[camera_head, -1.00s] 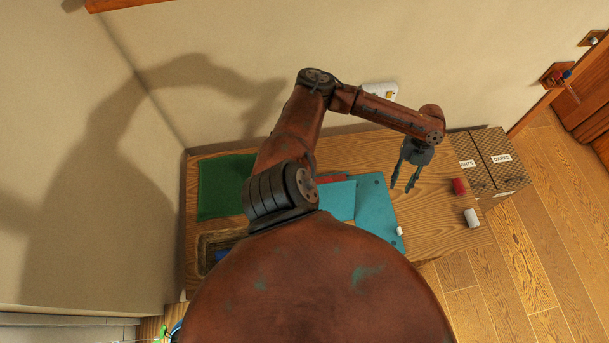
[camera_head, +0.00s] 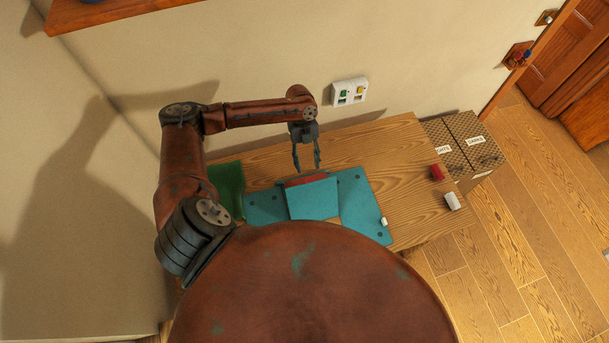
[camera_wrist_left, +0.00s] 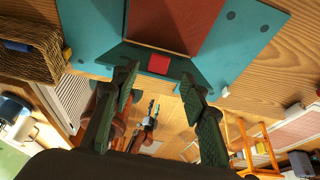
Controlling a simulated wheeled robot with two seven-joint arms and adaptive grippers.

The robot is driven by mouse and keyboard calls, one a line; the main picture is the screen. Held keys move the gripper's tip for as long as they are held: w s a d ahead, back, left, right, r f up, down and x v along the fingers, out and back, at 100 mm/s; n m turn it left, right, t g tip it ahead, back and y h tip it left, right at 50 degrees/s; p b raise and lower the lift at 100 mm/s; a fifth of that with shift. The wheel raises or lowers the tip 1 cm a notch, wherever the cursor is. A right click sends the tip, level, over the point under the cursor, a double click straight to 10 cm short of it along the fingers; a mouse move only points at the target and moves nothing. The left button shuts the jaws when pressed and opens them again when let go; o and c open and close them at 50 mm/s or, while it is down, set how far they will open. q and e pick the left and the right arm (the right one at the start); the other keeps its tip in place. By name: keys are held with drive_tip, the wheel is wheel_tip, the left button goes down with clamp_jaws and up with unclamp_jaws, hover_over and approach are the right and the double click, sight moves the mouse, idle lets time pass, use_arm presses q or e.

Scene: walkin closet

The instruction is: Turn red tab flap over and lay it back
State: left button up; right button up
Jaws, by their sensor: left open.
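A teal mat (camera_head: 362,200) lies on the wooden table, with a lighter teal panel (camera_head: 313,198) on its middle and a red strip (camera_head: 306,181) along that panel's far edge. In the left wrist view, a red-brown panel (camera_wrist_left: 176,20) lies over the mat (camera_wrist_left: 90,35). Below it, a darker teal flap (camera_wrist_left: 190,68) bears a small red tab (camera_wrist_left: 158,64) near the table's front edge. My left gripper (camera_head: 307,166) is open and empty, pointing down above the red strip. Its fingers also show in the wrist view (camera_wrist_left: 160,88), apart from the tab. My right gripper is not in view.
A small white piece (camera_head: 383,221) sits on the mat's right edge. A green cloth-like sheet (camera_head: 228,185) lies left. Patterned boxes (camera_head: 462,145) stand beyond. A wicker basket (camera_wrist_left: 30,50) is left.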

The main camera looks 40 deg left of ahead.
sight(309, 179)
use_arm(q)
drive_tip(key=p+x, duration=0.1)
drive_tip(key=x, duration=0.4)
drive_tip(key=shift+s, duration=0.15)
drive_tip(key=shift+d+f+p, duration=0.1)
drive_tip(key=shift+f+p, duration=0.2)
drive_tip(key=shift+f, duration=0.25)
drive_tip(key=c, duration=1.1)
drive_tip(key=shift+s, duration=0.1)
clamp_jaws()
